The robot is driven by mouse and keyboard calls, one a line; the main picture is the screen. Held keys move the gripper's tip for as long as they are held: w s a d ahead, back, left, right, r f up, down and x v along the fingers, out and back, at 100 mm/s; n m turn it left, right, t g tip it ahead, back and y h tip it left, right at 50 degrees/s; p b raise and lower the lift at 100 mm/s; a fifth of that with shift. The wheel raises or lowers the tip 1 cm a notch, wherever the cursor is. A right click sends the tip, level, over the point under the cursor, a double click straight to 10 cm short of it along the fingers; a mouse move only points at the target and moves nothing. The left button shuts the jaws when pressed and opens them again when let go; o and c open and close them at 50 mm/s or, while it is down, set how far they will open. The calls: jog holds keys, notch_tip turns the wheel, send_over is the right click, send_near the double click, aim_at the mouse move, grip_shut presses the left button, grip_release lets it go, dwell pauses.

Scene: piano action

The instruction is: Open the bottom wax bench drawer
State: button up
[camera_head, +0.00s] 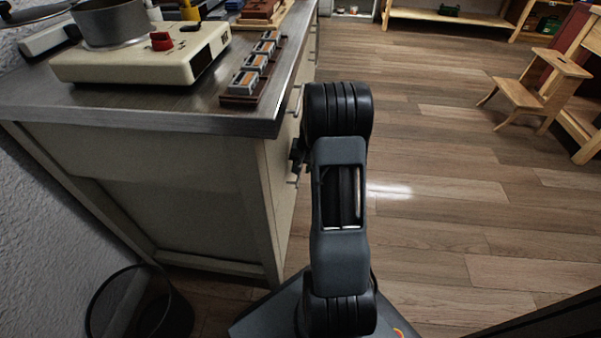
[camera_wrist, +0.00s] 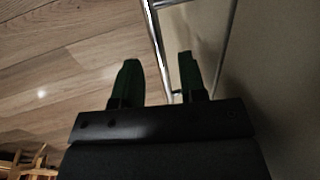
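The wax bench (camera_head: 190,180) stands at the left in the head view, its drawer side facing right and seen at a steep angle. A lower drawer handle (camera_head: 293,182) shows beside my gripper (camera_head: 298,153); I cannot tell for sure which drawer it belongs to. An upper handle (camera_head: 297,100) is higher on that side. In the wrist view my gripper (camera_wrist: 158,78) has its two dark fingers apart. A metal handle bar (camera_wrist: 157,45) runs between them, with a gap to the left finger. The drawer front (camera_wrist: 205,45) lies behind the bar. No drawer visibly stands out.
A hot plate (camera_head: 150,60) with a pot (camera_head: 112,22) and a rack of small blocks (camera_head: 248,80) stand on the benchtop. Open wood floor (camera_head: 440,190) lies right; a step stool (camera_head: 535,90) is farther off.

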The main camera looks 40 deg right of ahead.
jog(key=shift+w+a+f, duration=0.1)
jog(key=shift+a+f, duration=0.05)
jog(key=shift+f, duration=0.7)
jog(key=shift+c, duration=0.3)
grip_shut()
